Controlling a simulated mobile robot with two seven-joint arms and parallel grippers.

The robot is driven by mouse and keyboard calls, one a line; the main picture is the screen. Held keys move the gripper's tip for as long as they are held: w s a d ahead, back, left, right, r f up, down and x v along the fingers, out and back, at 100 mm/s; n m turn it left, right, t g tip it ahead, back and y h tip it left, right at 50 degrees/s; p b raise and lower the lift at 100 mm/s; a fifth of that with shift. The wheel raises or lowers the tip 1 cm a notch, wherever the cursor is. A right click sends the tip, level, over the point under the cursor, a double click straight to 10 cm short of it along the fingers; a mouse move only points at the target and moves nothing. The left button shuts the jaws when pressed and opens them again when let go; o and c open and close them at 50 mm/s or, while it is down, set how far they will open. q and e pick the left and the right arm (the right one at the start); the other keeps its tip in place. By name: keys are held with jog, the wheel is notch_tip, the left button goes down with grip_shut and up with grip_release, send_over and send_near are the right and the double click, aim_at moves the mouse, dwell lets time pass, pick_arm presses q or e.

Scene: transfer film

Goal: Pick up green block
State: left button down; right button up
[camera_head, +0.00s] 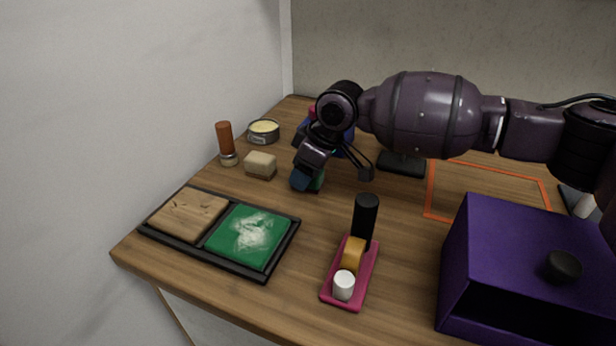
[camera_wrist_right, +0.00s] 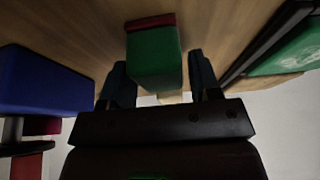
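My right gripper (camera_head: 333,176) points down at the block from above. Its fingers (camera_wrist_right: 161,82) are spread, with a visible gap on either side of the block in the wrist view. My left gripper is not in view.
A blue block (camera_wrist_right: 42,80) stands beside the gripper. A tan block (camera_head: 260,165), a brown-handled stamp (camera_head: 225,140) and a round tin (camera_head: 263,131) sit left. A black-framed tray (camera_head: 283,245), a pink tray (camera_head: 369,268) and a purple box (camera_head: 520,235) are nearer.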

jog(key=c, duration=0.7)
notch_tip(320, 180, up, 10)
jog(key=shift+f+p, duration=0.1)
jog(key=shift+p, duration=0.8)
notch_tip(320, 180, up, 10)
jog(key=shift+r+p, duration=0.1)
jog(key=shift+p, duration=0.65)
